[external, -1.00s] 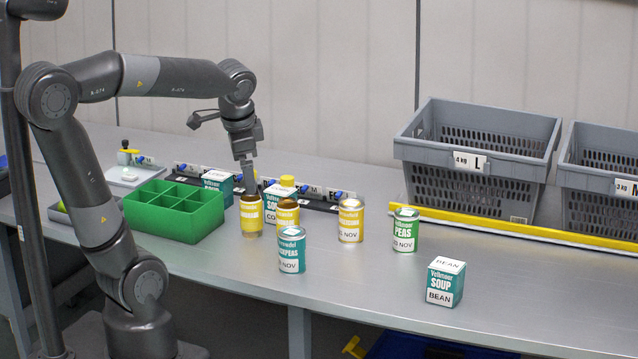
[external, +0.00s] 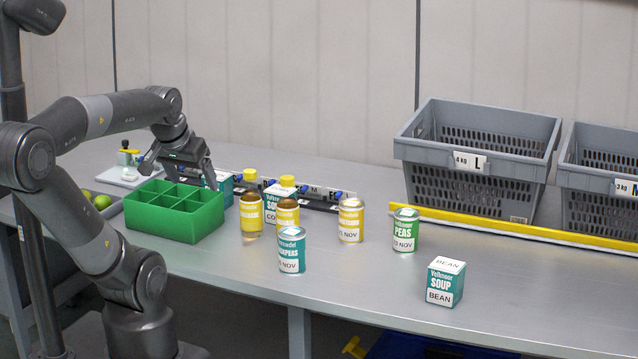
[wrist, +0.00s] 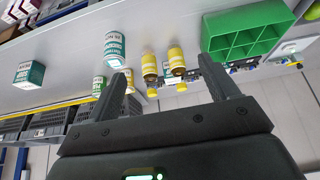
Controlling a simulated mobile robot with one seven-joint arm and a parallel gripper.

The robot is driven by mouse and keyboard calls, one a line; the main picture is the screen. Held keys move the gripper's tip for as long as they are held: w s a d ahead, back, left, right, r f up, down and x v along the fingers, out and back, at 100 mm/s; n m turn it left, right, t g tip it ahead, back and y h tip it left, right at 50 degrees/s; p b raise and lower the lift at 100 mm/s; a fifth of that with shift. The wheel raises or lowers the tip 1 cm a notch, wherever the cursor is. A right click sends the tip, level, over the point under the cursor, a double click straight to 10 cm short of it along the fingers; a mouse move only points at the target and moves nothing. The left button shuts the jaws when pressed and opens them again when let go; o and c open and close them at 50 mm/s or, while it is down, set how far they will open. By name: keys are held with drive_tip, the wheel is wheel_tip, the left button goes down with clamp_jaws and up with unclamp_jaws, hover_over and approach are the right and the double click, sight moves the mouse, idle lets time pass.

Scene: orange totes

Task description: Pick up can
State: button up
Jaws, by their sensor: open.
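Several cans stand upright on the grey table. A third yellow can (external: 351,221), a green peas can (external: 405,230) and a teal chickpeas can (external: 291,251) stand farther right or nearer the front. My gripper (external: 178,178) is open, its fingers wide apart, above the back of the green box and left of the cans.
The green divided box (external: 175,222) stands left of the cans. Soup boxes stand behind the cans, and a bean soup box (external: 440,287) at front right. Grey totes (external: 470,170) stand behind a yellow rail (external: 520,227). Free tabletop lies at front right.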

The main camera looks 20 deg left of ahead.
drive_tip(key=g, duration=0.6)
approach(292, 249)
drive_tip(key=shift+w+a+f, duration=0.25)
drive_tip(key=shift+w+a, duration=0.55)
drive_tip(key=shift+w, duration=0.3)
drive_tip(key=shift+w+d+f, duration=0.1)
drive_tip(key=shift+f, duration=0.15)
wheel_tip(292, 249, down, 11)
drive_tip(key=shift+r, duration=0.2)
drive_tip(key=shift+c, duration=0.6)
drive_tip(key=c, duration=1.2)
